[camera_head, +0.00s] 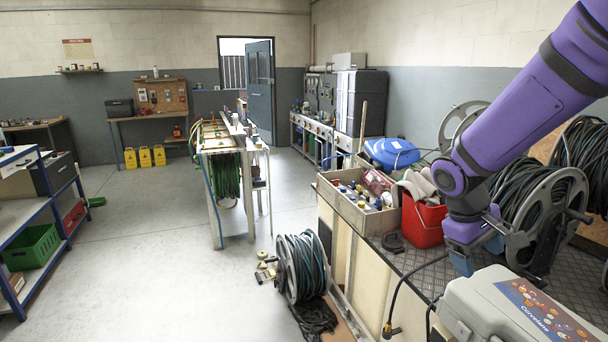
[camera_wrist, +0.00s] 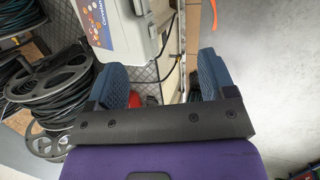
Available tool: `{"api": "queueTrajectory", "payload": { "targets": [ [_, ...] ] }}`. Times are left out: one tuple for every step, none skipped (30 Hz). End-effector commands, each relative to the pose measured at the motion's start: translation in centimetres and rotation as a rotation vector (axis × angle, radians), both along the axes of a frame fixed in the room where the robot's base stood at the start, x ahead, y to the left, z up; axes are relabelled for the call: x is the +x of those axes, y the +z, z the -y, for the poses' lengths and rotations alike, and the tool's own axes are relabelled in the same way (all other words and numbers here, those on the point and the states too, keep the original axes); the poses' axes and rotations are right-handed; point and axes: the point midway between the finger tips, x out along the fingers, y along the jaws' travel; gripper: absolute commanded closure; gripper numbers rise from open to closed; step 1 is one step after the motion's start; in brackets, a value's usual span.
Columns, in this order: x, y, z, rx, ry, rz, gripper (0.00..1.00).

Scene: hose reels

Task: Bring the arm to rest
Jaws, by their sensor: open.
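My purple arm (camera_head: 530,95) reaches down from the upper right in the head view. My gripper (camera_head: 474,256) hangs at its lower end, above the workbench and just behind the grey case. In the wrist view, the two blue fingers of my gripper (camera_wrist: 161,75) stand wide apart with nothing held between them. The grey case (camera_head: 515,308) with a printed label lies at the front right; it also shows beyond the fingers in the wrist view (camera_wrist: 138,38). I cannot tell the exact gap between gripper and case.
A hose reel (camera_head: 540,215) stands right of my arm. A red bucket (camera_head: 423,222) and a tray of bottles (camera_head: 352,205) sit on the bench left of it. Another hose reel (camera_head: 302,266) stands on the floor. Open floor (camera_head: 150,250) lies to the left.

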Motion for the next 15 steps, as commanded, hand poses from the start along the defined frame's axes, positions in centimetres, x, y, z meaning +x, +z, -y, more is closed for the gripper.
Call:
{"api": "queueTrajectory", "payload": {
  "targets": [
    [-0.8,1.2,0.1,0.027,-0.019,0.032,0.23],
    [-1.3,1.8,0.1,0.044,-0.032,0.049,0.23],
    [-1.9,2.6,0.0,0.064,-0.045,0.072,0.23],
    [-2.4,3.2,0.0,0.081,-0.056,0.089,0.23],
    [-2.8,3.8,0.0,0.096,-0.066,0.106,0.23],
    [-3.5,4.6,-0.1,0.117,-0.080,0.129,0.23],
    [-4.0,5.1,-0.1,0.132,-0.089,0.146,0.23],
    [-4.5,5.6,-0.1,0.147,-0.100,0.163,0.23],
    [-5.2,6.3,-0.1,0.166,-0.112,0.186,0.23],
    [-5.7,6.8,-0.2,0.181,-0.122,0.203,0.23],
    [-6.3,7.3,-0.2,0.194,-0.131,0.221,0.23],
    [-7.0,8.0,-0.3,0.214,-0.143,0.245,0.23],
    [-7.5,8.4,-0.4,0.228,-0.151,0.263,0.23],
    [-8.1,8.9,-0.4,0.241,-0.159,0.281,0.23],
    [-8.8,9.5,-0.5,0.258,-0.170,0.305,0.23]
  ]
}}
